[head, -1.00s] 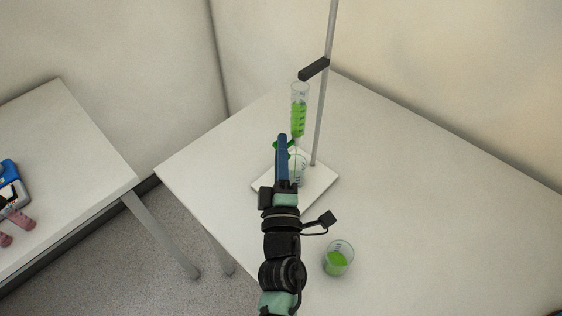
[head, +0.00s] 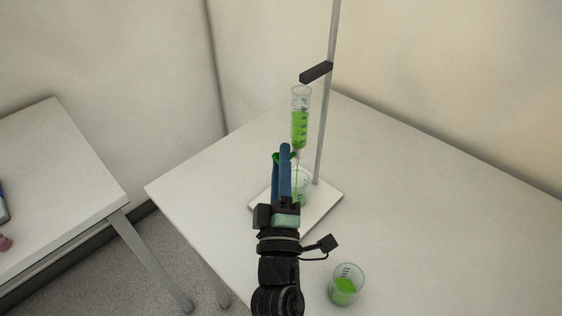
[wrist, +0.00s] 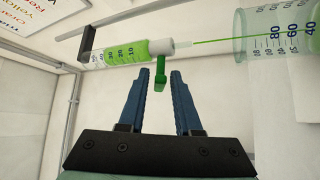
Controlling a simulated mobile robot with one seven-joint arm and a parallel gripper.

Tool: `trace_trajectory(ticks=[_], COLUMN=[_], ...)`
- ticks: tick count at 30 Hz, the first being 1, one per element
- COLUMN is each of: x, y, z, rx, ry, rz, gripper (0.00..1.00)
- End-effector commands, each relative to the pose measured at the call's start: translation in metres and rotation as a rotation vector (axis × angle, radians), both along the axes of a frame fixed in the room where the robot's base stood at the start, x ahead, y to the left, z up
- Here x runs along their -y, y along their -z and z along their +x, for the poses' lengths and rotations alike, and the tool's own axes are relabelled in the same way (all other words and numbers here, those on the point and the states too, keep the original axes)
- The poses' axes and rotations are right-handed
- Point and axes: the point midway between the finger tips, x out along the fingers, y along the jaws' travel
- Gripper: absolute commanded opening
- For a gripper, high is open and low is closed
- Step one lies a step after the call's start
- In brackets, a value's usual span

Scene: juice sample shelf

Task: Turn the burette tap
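The burette (head: 300,120) holds green liquid and hangs upright from a clamp. Its white tap body (wrist: 160,47) and green tap handle (wrist: 160,70) show in the wrist view, where the burette lies sideways. A thin green stream (wrist: 215,40) runs from the tip towards the receiving beaker (wrist: 278,60). That beaker (head: 301,186) stands below the burette in the head view, partly hidden by my gripper. My gripper (wrist: 163,76) is open, its blue fingers apart on either side of the handle's lower end. Contact with the handle cannot be told. My gripper (head: 282,150) covers much of the tap in the head view.
The stand's rod (head: 326,120) and dark clamp (head: 316,72) rise behind the burette from a white base (head: 322,207). A beaker with green liquid (head: 346,284) stands at the front. The white table (head: 430,210) is clear to the right. Another table (head: 60,170) stands left.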

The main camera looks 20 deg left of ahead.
Motion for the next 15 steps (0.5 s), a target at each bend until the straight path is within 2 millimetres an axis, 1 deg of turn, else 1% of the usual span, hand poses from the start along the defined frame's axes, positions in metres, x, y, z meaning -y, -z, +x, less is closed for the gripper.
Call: trace_trajectory(ticks=[2,11,15], x=[0.0,0.0,0.004], y=[0.0,0.0,0.005], z=[0.0,-0.001,-0.011], rx=[0.0,0.002,0.0], ry=[0.0,0.0,0.0], rz=[0.0,-0.001,-0.001], gripper=[0.45,0.45,0.45])
